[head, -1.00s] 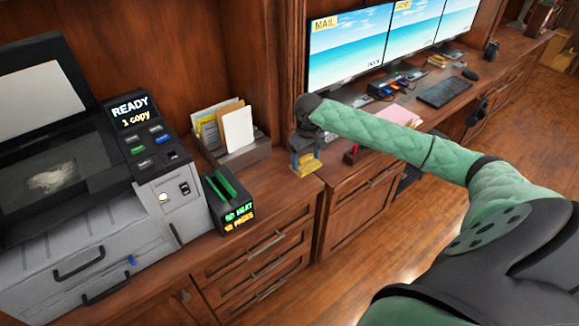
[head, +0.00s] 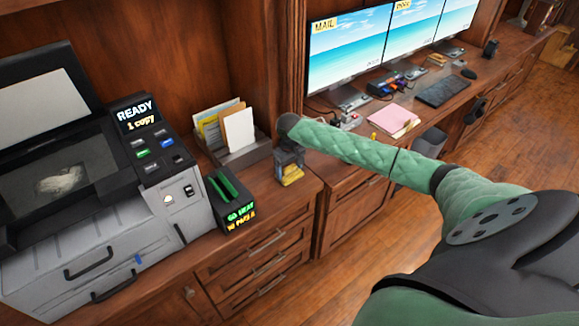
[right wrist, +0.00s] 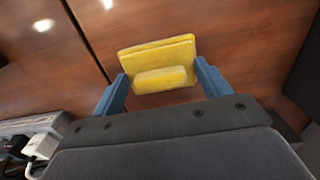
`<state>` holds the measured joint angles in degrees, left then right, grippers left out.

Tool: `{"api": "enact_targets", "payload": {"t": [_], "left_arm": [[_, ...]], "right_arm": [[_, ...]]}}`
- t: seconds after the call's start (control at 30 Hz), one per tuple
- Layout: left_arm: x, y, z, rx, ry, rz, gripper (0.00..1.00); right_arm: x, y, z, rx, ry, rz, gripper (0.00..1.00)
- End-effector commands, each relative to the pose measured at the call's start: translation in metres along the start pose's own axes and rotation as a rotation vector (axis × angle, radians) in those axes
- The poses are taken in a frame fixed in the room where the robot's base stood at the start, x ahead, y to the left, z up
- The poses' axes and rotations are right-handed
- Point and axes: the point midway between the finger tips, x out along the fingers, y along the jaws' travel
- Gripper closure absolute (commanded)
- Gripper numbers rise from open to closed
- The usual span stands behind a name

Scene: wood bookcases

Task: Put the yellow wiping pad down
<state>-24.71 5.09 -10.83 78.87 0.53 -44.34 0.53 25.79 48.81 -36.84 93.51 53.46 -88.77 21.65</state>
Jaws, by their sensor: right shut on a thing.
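The yellow wiping pad (right wrist: 157,60) is between the two blue fingers of my right gripper (right wrist: 160,82) in the right wrist view. The gripper is shut on the pad's raised grip. In the head view the pad (head: 291,177) shows low under my right gripper (head: 288,167), close to the wooden counter top (head: 262,197) near its front right corner. I cannot tell whether the pad touches the wood. My left gripper is not in view.
A black box with green bars and lit text (head: 232,203) stands left of the pad. A letter tray (head: 245,153) with papers is behind it. A copier (head: 80,190) fills the left. Monitors (head: 350,60), a pink paper stack (head: 393,120) and a keyboard (head: 446,92) are on the desk to the right.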

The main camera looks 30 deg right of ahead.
Motion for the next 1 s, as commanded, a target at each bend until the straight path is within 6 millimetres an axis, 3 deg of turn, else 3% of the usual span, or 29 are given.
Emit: {"api": "enact_targets", "payload": {"t": [0.3,0.33,0.43,0.8,0.9,1.0], "left_arm": [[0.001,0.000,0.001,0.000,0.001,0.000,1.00],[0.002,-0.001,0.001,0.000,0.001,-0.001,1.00],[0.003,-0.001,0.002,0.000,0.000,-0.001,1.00],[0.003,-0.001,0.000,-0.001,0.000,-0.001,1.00],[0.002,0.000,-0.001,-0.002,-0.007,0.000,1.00],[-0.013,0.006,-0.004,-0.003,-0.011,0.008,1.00]], "right_arm": [[0.002,0.000,0.000,0.000,0.000,0.000,0.42],[0.002,0.000,0.000,0.000,0.000,0.000,0.21],[0.002,0.000,0.000,0.000,0.000,0.000,0.02],[0.000,0.000,0.000,0.000,0.001,0.000,0.02],[-0.009,0.000,-0.001,0.000,0.003,0.000,0.02],[-0.024,0.000,-0.001,-0.001,0.003,0.000,0.02]]}}
